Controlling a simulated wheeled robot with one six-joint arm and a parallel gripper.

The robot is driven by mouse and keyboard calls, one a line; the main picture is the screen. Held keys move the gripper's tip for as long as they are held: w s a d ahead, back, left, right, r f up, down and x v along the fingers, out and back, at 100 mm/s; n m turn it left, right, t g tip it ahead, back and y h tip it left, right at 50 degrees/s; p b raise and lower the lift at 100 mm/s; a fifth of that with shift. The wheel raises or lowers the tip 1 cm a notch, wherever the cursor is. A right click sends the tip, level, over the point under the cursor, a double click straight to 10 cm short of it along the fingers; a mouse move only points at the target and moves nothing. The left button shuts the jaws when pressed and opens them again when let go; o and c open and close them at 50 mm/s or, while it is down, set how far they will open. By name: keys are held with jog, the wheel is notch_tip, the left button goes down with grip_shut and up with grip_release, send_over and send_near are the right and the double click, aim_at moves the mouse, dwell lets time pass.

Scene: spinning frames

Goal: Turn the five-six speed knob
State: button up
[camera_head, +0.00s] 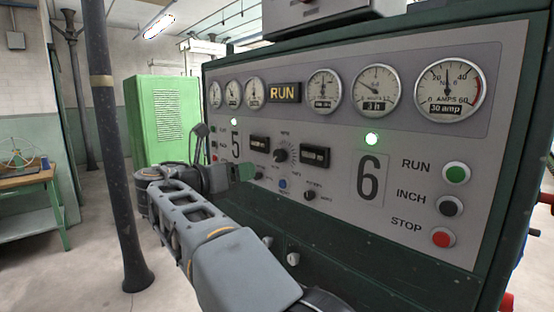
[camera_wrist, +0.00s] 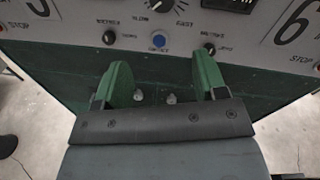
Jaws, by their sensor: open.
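The speed knob (camera_head: 281,152) is a round black dial on the grey control panel (camera_head: 400,130), between the large 5 and 6. In the wrist view the knob (camera_wrist: 160,4) is cut off at the top edge, with SLOW and FAST lettering beside it. My gripper (camera_wrist: 163,72) is open, its two green fingers spread apart with nothing between them. It sits below the knob in the wrist view, apart from it. In the head view my gripper (camera_head: 243,172) is in front of the panel, left of the knob, mostly hidden by my arm.
A blue button (camera_wrist: 159,41) sits below the speed knob, between two small black knobs (camera_wrist: 109,38) (camera_wrist: 210,48). Green (camera_head: 456,173), black (camera_head: 450,206) and red (camera_head: 443,237) buttons are at the panel's right. A dark post (camera_head: 112,150) stands left of my arm.

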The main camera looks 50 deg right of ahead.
aim_at(277, 156)
jog(key=shift+g+h, duration=0.3)
jog(key=d+p, duration=0.1)
jog(key=d, duration=0.3)
jog(key=d+r+p, duration=0.1)
jog(key=d, duration=0.7)
jog(key=shift+d+r+p, duration=0.15)
jog(key=shift+d+p, duration=0.2)
jog(key=shift+p, duration=0.05)
jog(key=shift+d, duration=0.65)
jog(key=shift+c, duration=0.4)
jog(key=c, duration=0.8)
jog(key=shift+c, duration=0.2)
